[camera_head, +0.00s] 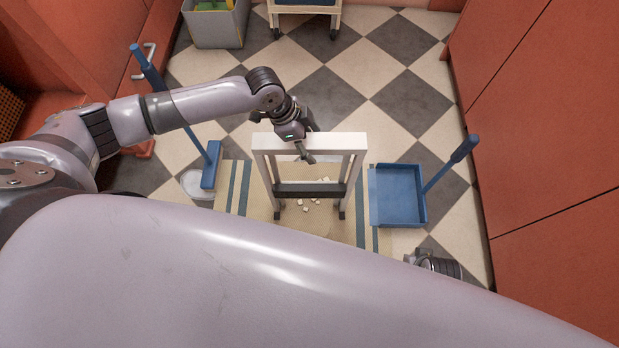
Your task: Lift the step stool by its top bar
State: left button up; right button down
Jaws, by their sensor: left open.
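The step stool (345,140) is a white frame with a pale top bar, white legs and a dark lower bar. It stands upright on a striped mat in the middle of the camera_head view. Of my right arm, a link crosses the bottom of the view and a small dark part shows at lower right. The right gripper's fingers are not seen.
A blue dustpan (398,224) with a handle lies right of the stool. A blue broom (210,165) stands at the left beside a pale round dish (190,186). Small pale pieces lie on the mat (245,205) under the stool. A grey bin (216,28) and a wheeled cart (304,9) stand behind.

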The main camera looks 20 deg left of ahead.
pick_arm(q)
jog(key=c, duration=1.4)
jog(key=shift+w+d+r, duration=0.1)
jog(key=shift+w+r, duration=0.05)
jog(key=shift+r, duration=0.1)
jog(key=shift+c, duration=0.3)
